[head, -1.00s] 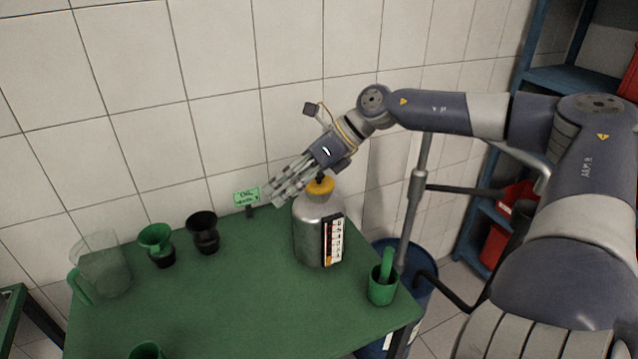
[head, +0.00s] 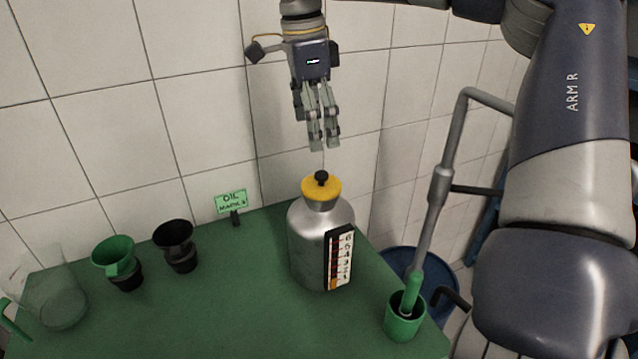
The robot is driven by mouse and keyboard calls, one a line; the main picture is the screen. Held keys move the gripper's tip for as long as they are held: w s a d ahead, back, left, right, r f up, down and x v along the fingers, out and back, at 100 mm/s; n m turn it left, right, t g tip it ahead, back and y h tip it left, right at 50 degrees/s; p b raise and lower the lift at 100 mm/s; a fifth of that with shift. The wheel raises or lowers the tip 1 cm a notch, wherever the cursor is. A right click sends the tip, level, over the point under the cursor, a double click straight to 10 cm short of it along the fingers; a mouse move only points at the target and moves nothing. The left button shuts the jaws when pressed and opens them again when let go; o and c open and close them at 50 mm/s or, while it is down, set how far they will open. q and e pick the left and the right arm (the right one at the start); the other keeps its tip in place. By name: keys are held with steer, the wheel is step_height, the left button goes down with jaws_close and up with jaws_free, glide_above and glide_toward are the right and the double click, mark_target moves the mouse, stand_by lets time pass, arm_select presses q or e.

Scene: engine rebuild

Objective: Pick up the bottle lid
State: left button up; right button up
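The bottle lid (head: 321,189) is yellow with a black knob on top. It sits on the neck of a silver metal bottle (head: 306,240) that stands upright on the green table. A panel with a numbered scale is on the bottle's front. My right gripper (head: 323,140) hangs above the lid with its fingers pointing down, apart from the lid and holding nothing. The fingers look close together, but their gap is hard to judge from this angle. My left gripper does not show.
On the green table (head: 210,320) stand a clear jug (head: 52,290), a green funnel (head: 113,255), a black funnel (head: 175,243), a small oil sign (head: 231,202) and a green cup (head: 403,322) with a green handle in it. A blue drum (head: 440,275) and grey pipe (head: 436,200) stand right of the table.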

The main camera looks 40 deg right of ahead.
mark_target(322, 173)
steer(key=shift+s+d+f, duration=0.1)
steer(key=shift+s+f, duration=0.05)
steer(key=shift+f, duration=0.4)
steer(key=shift+s+d+f, duration=0.1)
steer(key=shift+f, duration=0.4)
steer(key=f, duration=0.1)
steer(key=f+p, duration=0.1)
steer(key=f, duration=0.1)
steer(key=shift+s+a, duration=0.15)
steer(key=shift+s, duration=0.25)
step_height(322, 173, down, 4)
steer(key=shift+r+p, duration=0.1)
steer(key=shift+p, duration=0.6)
steer(key=shift+f, duration=0.55)
steer(key=c, duration=0.8)
steer(key=shift+c, duration=0.8)
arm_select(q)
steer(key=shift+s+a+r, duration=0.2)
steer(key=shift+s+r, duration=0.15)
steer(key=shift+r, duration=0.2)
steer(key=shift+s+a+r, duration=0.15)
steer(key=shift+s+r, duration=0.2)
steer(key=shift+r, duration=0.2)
